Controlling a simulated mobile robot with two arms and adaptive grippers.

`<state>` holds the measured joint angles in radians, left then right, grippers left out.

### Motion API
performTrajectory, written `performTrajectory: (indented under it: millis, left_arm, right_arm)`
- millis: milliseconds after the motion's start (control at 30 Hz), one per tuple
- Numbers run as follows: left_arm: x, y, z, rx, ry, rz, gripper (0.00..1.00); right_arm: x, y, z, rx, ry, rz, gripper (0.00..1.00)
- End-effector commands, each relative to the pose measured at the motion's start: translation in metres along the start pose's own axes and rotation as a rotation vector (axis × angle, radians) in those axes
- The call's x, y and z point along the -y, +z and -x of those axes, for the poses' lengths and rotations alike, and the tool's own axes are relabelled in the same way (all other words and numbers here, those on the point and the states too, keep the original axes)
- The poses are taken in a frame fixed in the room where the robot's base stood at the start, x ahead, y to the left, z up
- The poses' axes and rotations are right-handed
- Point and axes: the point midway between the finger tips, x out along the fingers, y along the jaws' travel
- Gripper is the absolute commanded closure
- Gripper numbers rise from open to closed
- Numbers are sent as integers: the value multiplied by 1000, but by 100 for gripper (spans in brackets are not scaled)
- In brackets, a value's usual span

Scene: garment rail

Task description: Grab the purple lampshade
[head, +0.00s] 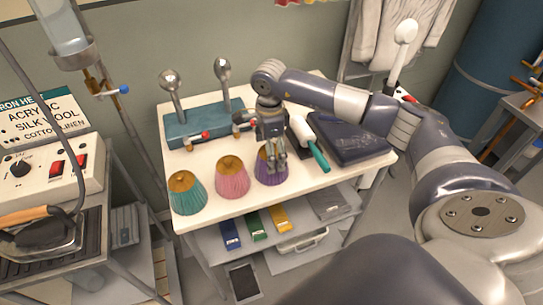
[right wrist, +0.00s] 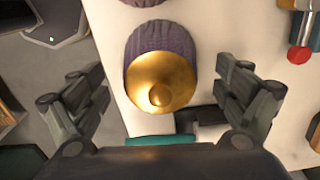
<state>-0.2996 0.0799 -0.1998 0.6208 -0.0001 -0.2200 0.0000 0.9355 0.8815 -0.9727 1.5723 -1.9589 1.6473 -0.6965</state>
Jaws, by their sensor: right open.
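The purple lampshade (head: 265,178) stands at the front of the white table top (head: 335,178), right of a pink lampshade (head: 232,182) and a teal lampshade (head: 187,196). My right gripper (head: 277,168) hangs over it from above and hides part of it. In the right wrist view the purple lampshade (right wrist: 148,42) shows its ribbed side and gold inside, ahead of and between the two spread fingers of my right gripper (right wrist: 158,82). The fingers are open, with gaps on both sides; I see no grip on it. My left gripper is not in view.
A white roller with a teal handle (head: 320,157) and a dark flat case (head: 345,140) lie right of the lampshade. A teal stand (head: 195,125) with metal ball-topped rods is behind. A shelf with coloured boxes (head: 254,226) is below. An iron (head: 45,235) stands left.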

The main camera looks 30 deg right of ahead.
Motion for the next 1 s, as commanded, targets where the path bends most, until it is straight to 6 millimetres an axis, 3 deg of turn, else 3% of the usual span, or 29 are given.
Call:
performTrajectory:
  millis: [267,500,1000]
  left_arm:
    - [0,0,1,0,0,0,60]
    - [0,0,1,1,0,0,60]
    - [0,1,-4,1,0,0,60]
  right_arm:
    - [0,0,-5,1,-1,1,7]
    - [0,1,-4,1,0,1,57]
    - [0,1,0,1,-1,0,57]
